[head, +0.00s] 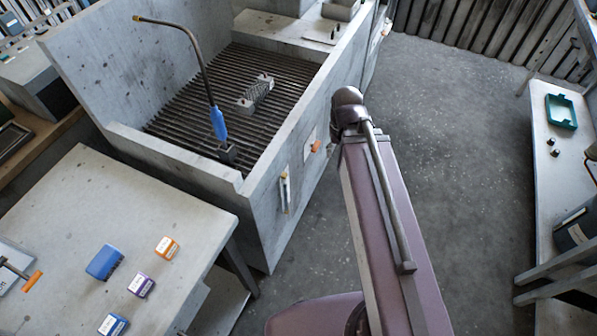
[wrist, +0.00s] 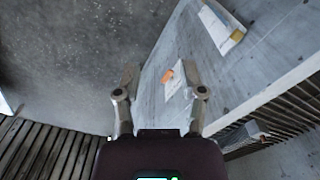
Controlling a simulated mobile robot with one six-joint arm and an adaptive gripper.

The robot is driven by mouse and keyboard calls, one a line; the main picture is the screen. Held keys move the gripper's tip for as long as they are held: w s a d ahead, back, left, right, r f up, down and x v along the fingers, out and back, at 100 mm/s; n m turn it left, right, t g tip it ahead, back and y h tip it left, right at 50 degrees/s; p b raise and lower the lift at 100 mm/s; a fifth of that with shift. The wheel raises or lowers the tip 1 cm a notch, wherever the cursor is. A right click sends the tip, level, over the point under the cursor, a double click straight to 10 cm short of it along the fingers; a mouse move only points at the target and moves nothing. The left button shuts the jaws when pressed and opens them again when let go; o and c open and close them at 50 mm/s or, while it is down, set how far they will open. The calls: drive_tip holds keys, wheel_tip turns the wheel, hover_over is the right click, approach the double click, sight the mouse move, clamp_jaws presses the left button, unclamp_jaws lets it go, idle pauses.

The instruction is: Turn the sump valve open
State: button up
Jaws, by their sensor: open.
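The sump valve, as far as I can tell, is the small orange handle (head: 316,146) on a pale plate on the outer side wall of the grey wash basin (head: 262,215). In the wrist view the orange handle (wrist: 167,76) shows between my fingertips, beyond them and apart from them as far as I can see. My gripper (wrist: 161,76) is open with nothing between its fingers. In the head view my gripper is hidden behind my arm.
A narrow pale gauge-like fitting (head: 284,191) is on the same wall. A slatted grate (head: 185,115) in the basin holds a ribbed metal part (head: 255,93). A table (head: 75,215) with several small boxes stands at left. Grey floor (head: 450,130) is clear at right.

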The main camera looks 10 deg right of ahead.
drive_tip(key=w+a+f+m+t+y+b, duration=0.1)
drive_tip(key=w+f+y+b, duration=0.45)
drive_tip(key=f+b, duration=0.8)
drive_tip(key=m+t+y+b, duration=0.5)
drive_tip(key=t+y+b, duration=0.4)
drive_tip(key=b, duration=2.5)
approach(317, 145)
drive_tip(key=s+d+g, duration=0.1)
drive_tip(key=d, duration=0.3)
drive_tip(key=shift+s+a+f+y, duration=0.25)
drive_tip(key=shift+f+y, duration=0.2)
drive_tip(key=shift+a, duration=0.1)
drive_tip(key=shift+x, duration=6.85)
clamp_jaws()
